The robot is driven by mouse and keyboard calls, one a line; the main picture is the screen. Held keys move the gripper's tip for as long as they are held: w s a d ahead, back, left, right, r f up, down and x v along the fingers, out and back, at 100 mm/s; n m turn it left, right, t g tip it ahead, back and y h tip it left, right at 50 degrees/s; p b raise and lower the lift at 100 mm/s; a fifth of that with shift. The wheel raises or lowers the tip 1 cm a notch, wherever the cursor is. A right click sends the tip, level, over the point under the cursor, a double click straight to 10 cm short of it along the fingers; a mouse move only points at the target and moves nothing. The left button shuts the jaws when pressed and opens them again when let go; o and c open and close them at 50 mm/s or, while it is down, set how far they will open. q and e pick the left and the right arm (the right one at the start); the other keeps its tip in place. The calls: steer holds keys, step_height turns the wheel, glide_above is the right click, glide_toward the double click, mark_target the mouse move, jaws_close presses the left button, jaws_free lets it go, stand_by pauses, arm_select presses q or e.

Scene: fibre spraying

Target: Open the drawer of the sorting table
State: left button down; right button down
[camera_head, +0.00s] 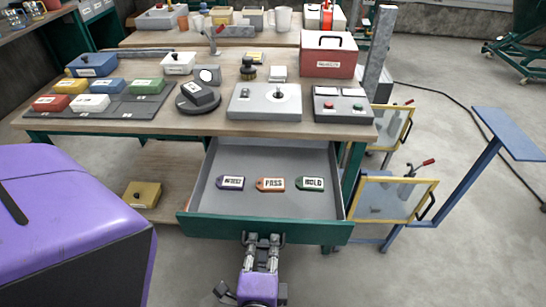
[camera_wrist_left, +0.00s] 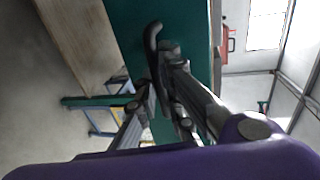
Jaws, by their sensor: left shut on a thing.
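The drawer (camera_head: 310,232) of the sorting table (camera_head: 150,122) is pulled well out, and its grey inside shows. Three tags lie in it: a purple one (camera_head: 230,183), an orange PASS tag (camera_head: 270,184) and a green HOLD tag (camera_head: 310,184). My left gripper (camera_head: 262,241) is at the middle of the green drawer front, shut on the dark handle. The handle (camera_wrist_left: 153,38) shows in the left wrist view between the fingers of the left gripper (camera_wrist_left: 157,75). My right gripper is not in view.
On the tabletop are several small boxes, a grey panel with a knob (camera_head: 264,103), a button box (camera_head: 343,105) and a red case (camera_head: 328,55). A yellow box (camera_head: 142,194) sits on the lower shelf. Yellow-framed panels (camera_head: 390,200) and a blue stand (camera_head: 470,190) stand right of the drawer.

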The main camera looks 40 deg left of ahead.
arm_select(q)
steer(key=shift+s+d, duration=0.25)
steer(key=shift+s, duration=0.1)
steer(key=c, duration=1.8)
jaws_free()
steer(key=shift+c, duration=0.2)
steer(key=v, duration=0.7)
steer(key=shift+s, duration=0.2)
steer(key=shift+d, duration=0.15)
